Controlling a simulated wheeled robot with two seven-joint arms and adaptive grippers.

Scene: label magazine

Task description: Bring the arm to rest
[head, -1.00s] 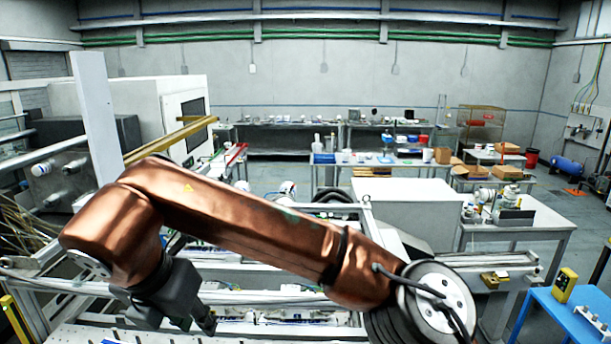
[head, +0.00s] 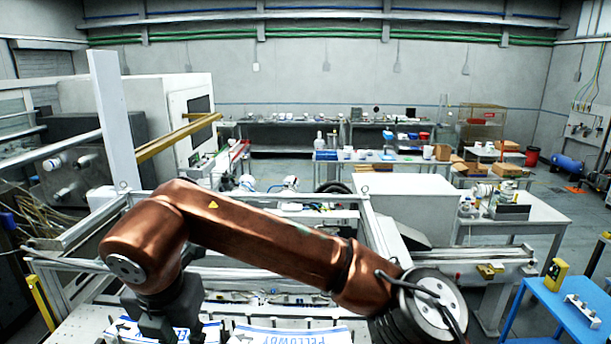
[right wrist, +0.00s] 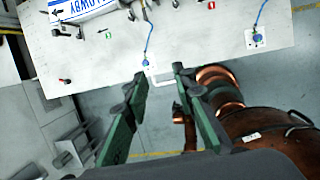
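My right arm reaches across the head view from the lower right. Its dark gripper (head: 170,318) hangs low at the left, over the near edge of the white work table (head: 85,325). In the right wrist view the right gripper (right wrist: 160,82) has its two green fingers well apart with nothing between them. The fingers point toward the edge of the white table top (right wrist: 190,30). My left gripper is in neither view.
A blue-and-white printed label sheet (head: 290,335) lies at the bottom of the head view; one also shows in the right wrist view (right wrist: 82,8). A metal frame (head: 375,235) stands behind the arm. A blue table (head: 550,318) is at the right.

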